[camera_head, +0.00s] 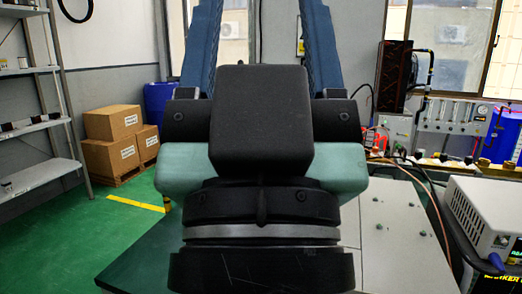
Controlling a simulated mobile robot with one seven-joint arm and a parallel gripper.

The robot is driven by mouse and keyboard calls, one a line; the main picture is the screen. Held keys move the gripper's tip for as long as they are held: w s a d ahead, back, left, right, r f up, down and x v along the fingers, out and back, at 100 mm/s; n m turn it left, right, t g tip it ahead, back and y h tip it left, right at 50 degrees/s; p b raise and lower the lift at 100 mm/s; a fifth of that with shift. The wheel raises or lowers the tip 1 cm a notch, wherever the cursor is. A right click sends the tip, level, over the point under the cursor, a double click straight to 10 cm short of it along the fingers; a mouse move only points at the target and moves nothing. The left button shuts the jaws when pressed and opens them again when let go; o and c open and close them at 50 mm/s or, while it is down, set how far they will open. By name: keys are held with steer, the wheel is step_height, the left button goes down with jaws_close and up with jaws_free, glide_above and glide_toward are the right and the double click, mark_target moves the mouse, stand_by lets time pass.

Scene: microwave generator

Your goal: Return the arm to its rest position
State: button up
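My gripper (260,30) fills the middle of the head view, seen from behind with its black body and teal housing. Its two blue fingers point up, with a wide empty gap between them through which the wall and a window show. The fingertips run past the top edge of the picture, so they are hidden. I see nothing held between the visible parts of the fingers. My arm covers the middle of the work surface.
A grey metal panel (397,235) lies right of my arm. A white box instrument (487,215) stands at the right edge; a cable runs near it. Cardboard boxes (112,122) and metal shelves (35,120) stand left. Green floor (70,235) is open at left.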

step_height(320, 180, up, 16)
steer(key=p, duration=1.3)
steer(key=shift+p, duration=0.35)
steer(key=shift+f, duration=0.1)
